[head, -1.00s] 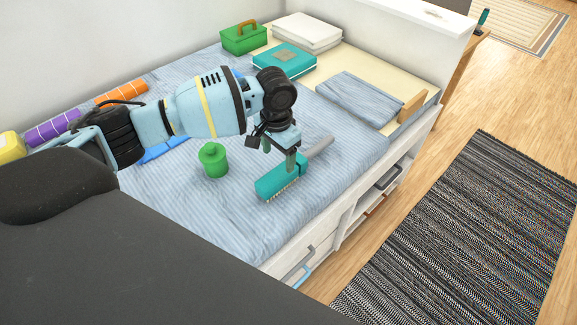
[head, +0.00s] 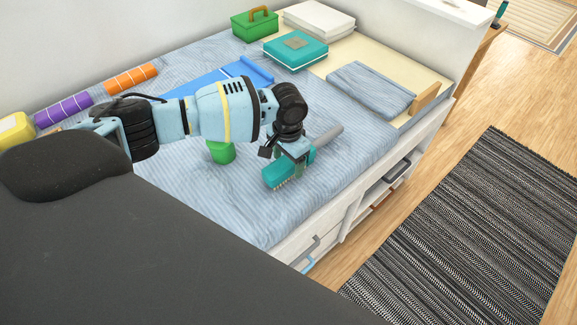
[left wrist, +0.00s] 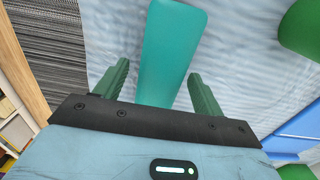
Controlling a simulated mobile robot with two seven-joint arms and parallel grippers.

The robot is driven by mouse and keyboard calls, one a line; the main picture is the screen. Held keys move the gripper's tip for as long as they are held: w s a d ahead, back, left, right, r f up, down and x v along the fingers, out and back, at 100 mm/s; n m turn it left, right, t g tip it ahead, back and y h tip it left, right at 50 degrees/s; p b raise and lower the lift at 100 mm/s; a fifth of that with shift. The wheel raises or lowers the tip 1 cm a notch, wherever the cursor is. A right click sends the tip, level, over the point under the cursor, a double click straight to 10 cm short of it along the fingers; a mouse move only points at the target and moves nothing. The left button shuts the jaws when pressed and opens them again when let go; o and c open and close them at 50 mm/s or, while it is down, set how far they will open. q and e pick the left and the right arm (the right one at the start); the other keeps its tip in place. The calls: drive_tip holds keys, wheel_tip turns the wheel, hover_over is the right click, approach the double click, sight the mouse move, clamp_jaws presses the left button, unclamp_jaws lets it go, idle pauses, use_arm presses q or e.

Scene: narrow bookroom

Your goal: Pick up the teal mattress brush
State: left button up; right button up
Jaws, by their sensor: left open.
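The teal mattress brush (head: 279,176) lies on the striped blue bed sheet near the bed's front edge, bristles at its near left end and grey handle (head: 328,134) pointing up and right. My left gripper (head: 298,161) is right over it, hiding its middle. In the left wrist view the brush (left wrist: 170,50) runs between the two green fingers of my left gripper (left wrist: 158,88), with a gap on each side. The fingers are open and do not grip it. My right gripper is not in view.
A green container (head: 221,152) stands left of the brush, partly behind my left arm. A blue flat item (head: 205,83), a teal box (head: 296,50), a folded striped cloth (head: 370,90) and a green box (head: 254,24) lie farther back. The sheet's front part is clear.

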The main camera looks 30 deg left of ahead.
use_arm(q)
drive_tip(key=shift+f, duration=0.3)
drive_tip(key=shift+c, duration=0.3)
drive_tip(key=c, duration=1.1)
drive_tip(key=shift+c, duration=0.2)
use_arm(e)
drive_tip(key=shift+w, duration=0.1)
use_arm(q)
drive_tip(key=shift+r, duration=0.1)
